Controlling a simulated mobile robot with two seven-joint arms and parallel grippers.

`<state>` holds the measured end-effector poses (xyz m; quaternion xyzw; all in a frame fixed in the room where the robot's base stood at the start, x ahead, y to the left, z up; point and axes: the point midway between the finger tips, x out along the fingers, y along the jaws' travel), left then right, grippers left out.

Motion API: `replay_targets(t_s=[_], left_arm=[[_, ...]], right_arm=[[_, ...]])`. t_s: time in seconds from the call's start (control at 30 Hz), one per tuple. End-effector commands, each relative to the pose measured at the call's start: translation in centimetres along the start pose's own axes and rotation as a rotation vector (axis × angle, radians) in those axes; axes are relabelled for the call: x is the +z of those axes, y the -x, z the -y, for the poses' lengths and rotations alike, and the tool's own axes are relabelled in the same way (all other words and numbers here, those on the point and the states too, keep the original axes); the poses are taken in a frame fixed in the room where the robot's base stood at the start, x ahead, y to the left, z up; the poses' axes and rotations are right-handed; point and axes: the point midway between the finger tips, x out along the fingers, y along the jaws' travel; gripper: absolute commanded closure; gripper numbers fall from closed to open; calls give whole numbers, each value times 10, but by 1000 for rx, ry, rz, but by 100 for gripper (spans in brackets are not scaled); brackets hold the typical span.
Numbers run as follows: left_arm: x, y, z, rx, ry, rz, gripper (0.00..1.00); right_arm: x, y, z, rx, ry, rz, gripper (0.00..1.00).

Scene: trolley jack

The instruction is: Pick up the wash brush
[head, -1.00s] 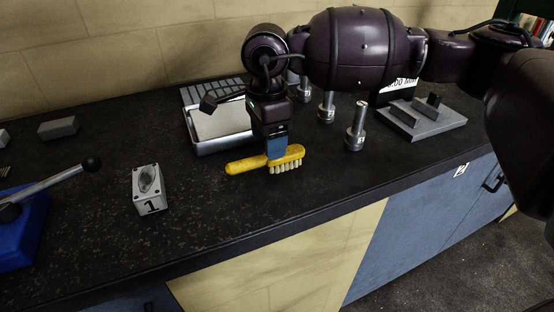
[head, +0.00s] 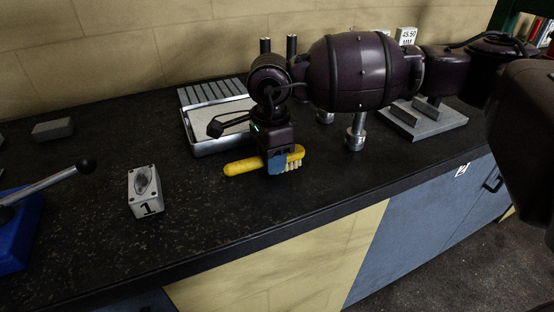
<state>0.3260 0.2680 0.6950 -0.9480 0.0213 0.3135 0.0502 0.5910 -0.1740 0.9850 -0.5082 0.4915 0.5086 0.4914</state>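The wash brush (head: 244,166) lies on the dark worktop. It has a yellow handle pointing left and pale bristles (head: 291,167) at its right end. My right gripper (head: 278,166) points down over the brush head, and a blue finger covers part of the brush from the front. The other finger is hidden, so I cannot tell whether the fingers touch the brush or how wide they stand. My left gripper is not in view.
A metal tray (head: 211,149) stands just behind the brush. A grey block marked 1 (head: 145,192) and a blue device with a lever (head: 45,186) are to the left. A metal post (head: 356,133) and a grey stepped plate (head: 424,121) are to the right. The worktop's front edge is close.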

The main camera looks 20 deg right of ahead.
Motion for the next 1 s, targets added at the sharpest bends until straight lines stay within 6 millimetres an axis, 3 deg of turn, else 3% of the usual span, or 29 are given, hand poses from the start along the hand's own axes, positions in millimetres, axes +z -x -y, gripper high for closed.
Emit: replay_targets(t_s=[0.03, 0.13, 0.37, 0.53, 0.67, 1.0], left_arm=[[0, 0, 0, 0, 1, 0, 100], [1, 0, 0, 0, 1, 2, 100], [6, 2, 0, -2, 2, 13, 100], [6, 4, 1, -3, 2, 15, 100], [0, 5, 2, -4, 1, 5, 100], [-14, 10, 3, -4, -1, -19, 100]], right_arm=[[0, 0, 0, 0, 0, 0, 81], [0, 0, 0, 0, 0, 0, 96], [0, 1, 0, -1, 0, 0, 96], [0, 13, 0, -3, -1, 0, 96], [0, 36, 0, -7, -1, 1, 96], [0, 124, 0, -8, -1, 2, 96]])
